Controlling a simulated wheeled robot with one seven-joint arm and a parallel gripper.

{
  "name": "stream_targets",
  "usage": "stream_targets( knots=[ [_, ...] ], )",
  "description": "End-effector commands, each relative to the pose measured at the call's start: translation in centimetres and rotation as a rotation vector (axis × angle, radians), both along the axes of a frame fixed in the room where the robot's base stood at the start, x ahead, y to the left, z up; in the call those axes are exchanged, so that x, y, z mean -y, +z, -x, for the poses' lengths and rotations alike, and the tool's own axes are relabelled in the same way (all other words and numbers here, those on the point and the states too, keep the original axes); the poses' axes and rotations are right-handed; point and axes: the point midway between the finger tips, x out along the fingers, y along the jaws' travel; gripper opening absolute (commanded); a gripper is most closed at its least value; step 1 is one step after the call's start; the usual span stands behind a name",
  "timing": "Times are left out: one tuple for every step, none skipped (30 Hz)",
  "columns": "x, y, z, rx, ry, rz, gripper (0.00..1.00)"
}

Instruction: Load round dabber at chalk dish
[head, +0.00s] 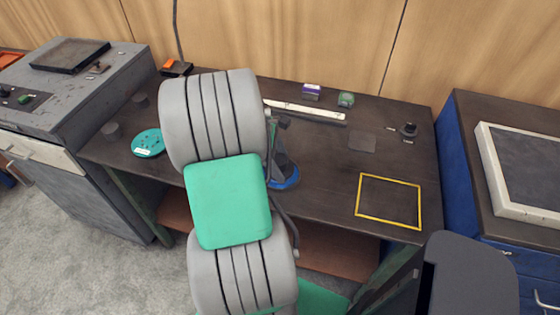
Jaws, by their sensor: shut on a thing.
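My gripper (281,155) shows only in part behind my own grey and green arm, near the middle of the bench. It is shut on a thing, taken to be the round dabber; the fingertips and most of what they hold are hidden. A blue rounded rim (287,182) shows just below the gripper, at the front part of the bench. It may be the chalk dish, but its inside is covered and I cannot tell whether the dabber touches it. A teal round disc (148,143) with a white label lies on the bench to the left.
The dark bench (325,165) carries a yellow square frame (388,220) at right, a pale bar (310,111) and small boxes (312,92) at the back. Cabinets flank both sides. The bench's right middle is fairly clear.

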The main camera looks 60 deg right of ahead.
Motion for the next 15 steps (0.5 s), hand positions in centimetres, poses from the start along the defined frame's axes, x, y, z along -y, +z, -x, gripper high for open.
stream_targets(
  knots=[
    [0.0,1.0,0.0,0.000,0.000,0.000,0.48],
    [0.0,1.3,0.0,0.000,0.000,0.001,0.48],
    [0.0,1.6,0.0,0.000,0.000,0.001,0.48],
    [0.0,1.8,0.0,0.000,0.000,0.001,0.48],
    [0.1,2.1,0.0,0.001,0.001,0.002,0.48],
    [0.1,2.4,0.0,0.001,0.001,0.002,0.48],
    [0.1,2.6,0.0,0.001,0.001,0.002,0.48],
    [0.1,2.9,0.0,0.001,0.000,0.002,0.48],
    [0.1,3.2,0.0,0.001,0.000,0.002,0.48],
    [0.1,3.4,0.0,0.001,0.000,0.002,0.48],
    [0.1,3.6,0.0,0.001,0.000,0.002,0.48],
    [0.1,4.0,0.0,0.001,0.000,0.002,0.48],
    [0.1,4.2,0.0,0.001,0.000,0.002,0.48],
    [0.1,4.4,0.0,0.001,0.000,0.002,0.48],
    [0.1,4.8,0.0,0.001,-0.001,0.002,0.48]
  ],
)
